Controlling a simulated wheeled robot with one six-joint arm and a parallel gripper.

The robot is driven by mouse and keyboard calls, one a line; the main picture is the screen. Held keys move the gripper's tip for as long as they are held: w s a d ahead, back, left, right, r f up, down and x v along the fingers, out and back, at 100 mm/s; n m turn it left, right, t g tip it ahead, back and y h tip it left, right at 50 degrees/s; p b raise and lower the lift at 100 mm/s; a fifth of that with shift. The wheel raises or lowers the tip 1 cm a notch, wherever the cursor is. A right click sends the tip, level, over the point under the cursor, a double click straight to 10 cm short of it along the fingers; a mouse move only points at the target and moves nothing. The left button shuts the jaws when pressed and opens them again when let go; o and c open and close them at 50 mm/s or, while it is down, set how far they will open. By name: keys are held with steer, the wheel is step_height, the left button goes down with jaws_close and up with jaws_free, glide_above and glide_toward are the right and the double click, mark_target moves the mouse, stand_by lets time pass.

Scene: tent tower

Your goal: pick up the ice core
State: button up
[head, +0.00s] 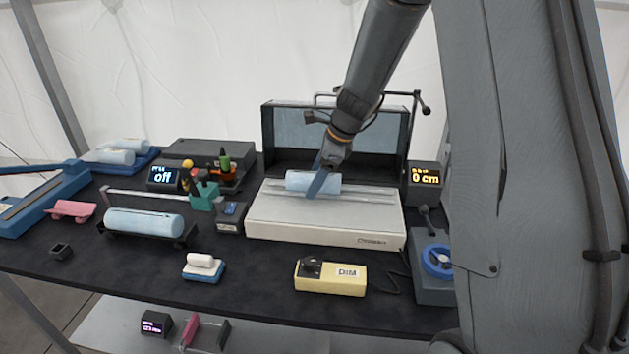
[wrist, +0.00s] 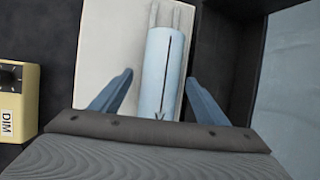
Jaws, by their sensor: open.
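A pale blue ice core (head: 300,181) lies on the top of a white light-table-like machine (head: 290,222). In the wrist view the ice core (wrist: 162,72) has a dark line with an arrow mark along it. My gripper (head: 322,182) is at the core, with one blue finger showing across its front in the head view. In the wrist view my gripper (wrist: 158,82) is open, with a blue finger on each side of the core and gaps between. The core's near end is partly hidden by the gripper body.
A dark hood (head: 280,125) stands behind the core. A yellow DIM box (head: 330,277) sits in front, and a display reading 0 cm (head: 424,182) stands at the right. Another core (head: 144,222) lies in a black cradle (head: 105,232) at the left.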

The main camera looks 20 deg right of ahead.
steer(key=c, duration=1.4)
